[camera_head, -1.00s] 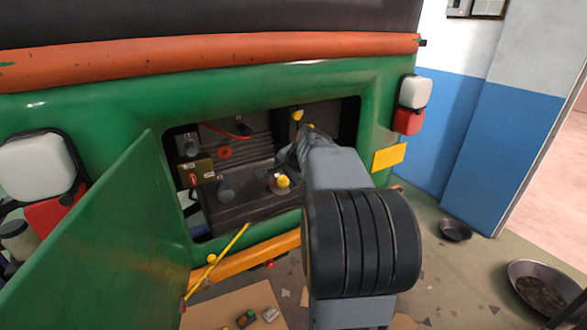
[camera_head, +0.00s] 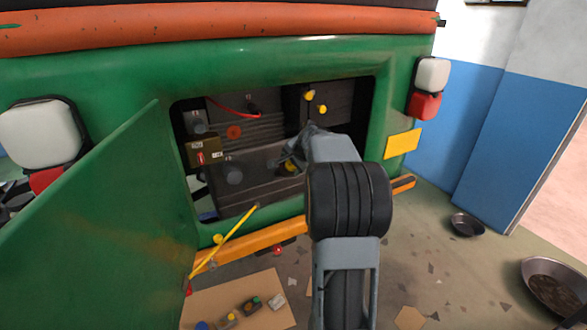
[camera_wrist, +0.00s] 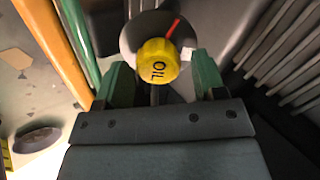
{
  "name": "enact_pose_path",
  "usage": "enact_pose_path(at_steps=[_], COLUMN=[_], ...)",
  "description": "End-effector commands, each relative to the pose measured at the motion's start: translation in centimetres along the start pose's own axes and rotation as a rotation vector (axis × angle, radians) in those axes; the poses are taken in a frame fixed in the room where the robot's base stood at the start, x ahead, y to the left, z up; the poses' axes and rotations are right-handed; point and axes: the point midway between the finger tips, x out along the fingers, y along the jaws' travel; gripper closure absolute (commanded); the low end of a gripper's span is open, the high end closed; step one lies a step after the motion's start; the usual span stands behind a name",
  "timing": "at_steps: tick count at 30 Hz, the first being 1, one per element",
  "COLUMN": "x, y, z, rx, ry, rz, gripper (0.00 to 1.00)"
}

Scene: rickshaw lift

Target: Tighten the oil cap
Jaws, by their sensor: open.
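The yellow oil cap (camera_wrist: 158,60), lettered OIL, sits on a round grey base in the engine bay. A red pointer stands at its upper right and a small white mark is at its right. My gripper (camera_wrist: 163,78) is open, with its green-padded fingers on the left and right of the cap and gaps showing on both sides. In the head view my gripper (camera_head: 300,146) reaches into the bay, and the oil cap (camera_head: 290,167) shows only partly beside it.
The open green door (camera_head: 95,225) stands at the left, with a yellow rod (camera_head: 235,230) near it. Cardboard with small parts (camera_head: 262,285) and metal bowls (camera_head: 467,225) lie on the floor.

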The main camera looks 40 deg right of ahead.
Motion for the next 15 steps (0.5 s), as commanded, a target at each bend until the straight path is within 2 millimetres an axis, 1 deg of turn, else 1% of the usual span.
enact_pose_path(at_steps=[1, 15], x=[0.65, 0.41], y=[0.56, 0.40], z=[0.16, 0.13], rx=[-0.077, -0.876], ry=[0.001, 0.000], rz=[-0.001, 0.000], gripper=[0.36, 0.36])
